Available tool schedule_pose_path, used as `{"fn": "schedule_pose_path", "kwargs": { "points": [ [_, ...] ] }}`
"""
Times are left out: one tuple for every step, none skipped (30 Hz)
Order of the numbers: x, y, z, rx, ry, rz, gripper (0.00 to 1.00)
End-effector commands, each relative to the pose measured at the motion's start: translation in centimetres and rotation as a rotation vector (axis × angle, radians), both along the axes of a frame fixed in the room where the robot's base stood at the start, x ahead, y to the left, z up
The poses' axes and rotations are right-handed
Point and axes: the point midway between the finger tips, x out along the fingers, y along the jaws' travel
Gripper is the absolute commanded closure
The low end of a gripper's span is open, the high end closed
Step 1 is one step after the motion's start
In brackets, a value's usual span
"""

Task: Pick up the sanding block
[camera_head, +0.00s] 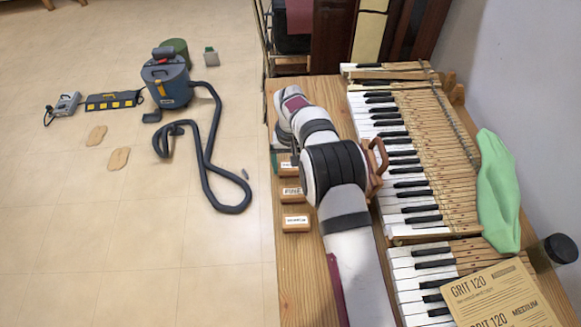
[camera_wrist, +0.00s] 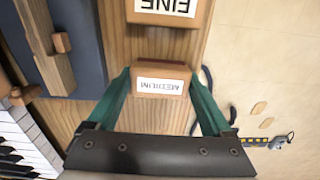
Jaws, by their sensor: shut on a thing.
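The sanding block labelled MEDIUM (camera_wrist: 161,72) is a small orange-brown block with a white label. In the wrist view it sits between the two green fingers of my gripper (camera_wrist: 161,84), which is shut on it. I cannot tell whether it touches the wooden bench or is just above it. In the head view this block (camera_head: 287,166) is partly hidden by my arm at the bench's left edge. A block labelled FINE (camera_head: 292,192) lies beside it and also shows in the wrist view (camera_wrist: 170,22). A third block (camera_head: 296,220), its label unclear, lies nearer.
Piano keys (camera_head: 405,178) fill the bench's right side, with a green cloth (camera_head: 497,190) and GRIT 120 sheets (camera_head: 495,297). A wooden-handled object (camera_head: 376,163) stands beside my arm. A vacuum (camera_head: 168,82) with its hose stands on the floor at the left.

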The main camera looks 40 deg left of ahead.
Motion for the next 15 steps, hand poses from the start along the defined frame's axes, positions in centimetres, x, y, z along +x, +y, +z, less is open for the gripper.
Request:
{"fn": "schedule_pose_path", "kwargs": {
  "points": [
    [0.0,0.0,0.0,0.000,0.000,0.000,0.65],
    [0.0,0.0,0.0,0.000,0.000,0.000,0.70],
    [0.0,0.0,0.0,0.000,0.000,0.000,0.71],
    [0.0,0.0,0.0,0.000,0.000,0.000,0.71],
    [0.0,0.0,0.0,0.000,0.000,0.000,0.71],
    [0.0,0.0,0.0,0.000,0.000,0.000,0.71],
    [0.0,0.0,0.0,0.000,0.000,0.000,0.71],
    [0.0,0.0,0.1,0.001,-0.001,0.000,0.71],
    [0.0,0.0,0.1,0.001,-0.001,0.000,0.71],
    [0.0,0.0,0.3,0.001,-0.001,0.000,0.71],
    [0.0,0.0,0.4,0.001,-0.001,0.000,0.71],
    [0.1,0.1,0.8,0.002,-0.002,0.001,0.71],
    [0.1,0.1,1.1,0.002,-0.001,0.001,0.71],
    [0.0,0.1,1.5,0.002,-0.001,0.001,0.71],
    [0.1,0.1,2.1,0.002,-0.002,0.001,0.71]
  ]
}}
